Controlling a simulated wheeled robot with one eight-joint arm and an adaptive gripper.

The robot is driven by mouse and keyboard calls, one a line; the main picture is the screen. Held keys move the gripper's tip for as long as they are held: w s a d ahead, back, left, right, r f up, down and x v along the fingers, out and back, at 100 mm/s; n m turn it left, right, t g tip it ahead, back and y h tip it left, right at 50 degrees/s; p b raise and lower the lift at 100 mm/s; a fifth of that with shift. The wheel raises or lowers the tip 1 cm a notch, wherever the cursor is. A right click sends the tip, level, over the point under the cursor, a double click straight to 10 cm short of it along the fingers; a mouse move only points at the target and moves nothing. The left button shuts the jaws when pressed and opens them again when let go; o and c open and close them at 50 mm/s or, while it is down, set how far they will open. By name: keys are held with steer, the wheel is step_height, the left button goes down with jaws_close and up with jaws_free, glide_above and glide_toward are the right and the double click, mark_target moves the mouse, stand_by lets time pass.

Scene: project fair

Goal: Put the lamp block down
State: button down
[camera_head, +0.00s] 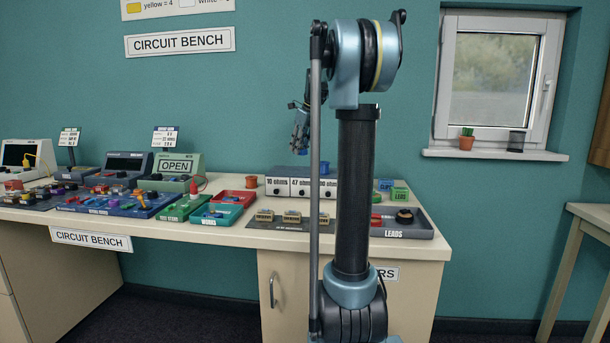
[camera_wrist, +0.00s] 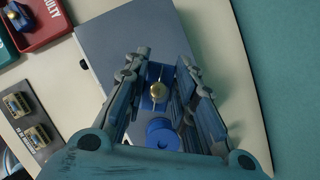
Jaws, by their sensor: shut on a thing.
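The lamp block, a blue block with a brass-coloured bulb (camera_wrist: 157,91), is between the fingers of my gripper (camera_wrist: 163,68) in the wrist view. My gripper is shut on it. In the head view my gripper (camera_head: 299,146) hangs fingers down, above the drawer units at the back of the bench. The block is too small to make out there. Below it in the wrist view is a flat grey surface (camera_wrist: 118,45); the gap between block and surface cannot be judged.
A blue spool-like thing (camera_wrist: 163,134) shows near the fingers. A red tray marked FAULTY (camera_wrist: 62,22) holds another blue block. A dark board (camera_wrist: 32,112) carries small blocks. In the head view are white drawer units (camera_head: 303,187) and a LEADS tray (camera_head: 415,232).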

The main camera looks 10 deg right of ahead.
mark_target(304, 171)
steer(key=shift+s+d+r+n+g+y, duration=0.2)
steer(key=shift+d+r+n, duration=0.25)
steer(key=shift+r+n, duration=0.3)
steer(key=shift+s+d+r+n+g+y, duration=0.2)
steer(key=shift+d+r+n, duration=0.3)
steer(key=shift+r, duration=0.3)
steer(key=shift+f, duration=4.8)
steer(key=c, duration=1.3)
jaws_free()
steer(key=shift+c, duration=0.2)
